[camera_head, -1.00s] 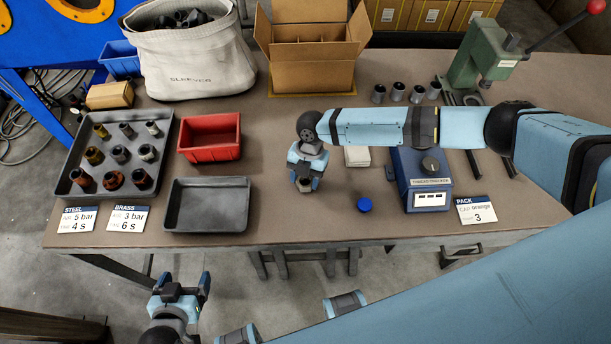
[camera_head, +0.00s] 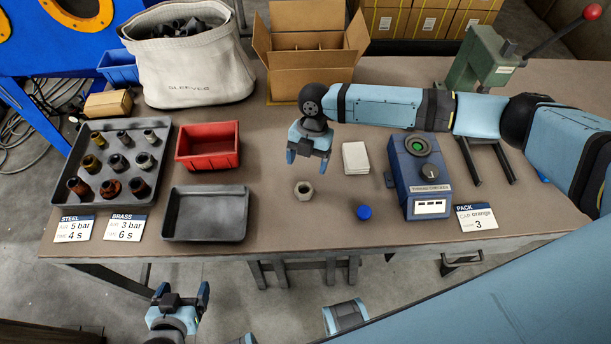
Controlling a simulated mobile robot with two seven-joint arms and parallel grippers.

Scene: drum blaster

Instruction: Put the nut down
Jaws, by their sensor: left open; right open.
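My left gripper (camera_head: 181,296) is open and empty in front of the bench, low at the bottom of the view.
An empty grey tray (camera_head: 207,238) and a red bin (camera_head: 208,164) stand left of the nut. A tray of several fittings (camera_head: 163,129) is further left. A blue cap (camera_head: 364,212), white pad (camera_head: 355,158) and blue tester box (camera_head: 430,208) are to the right.

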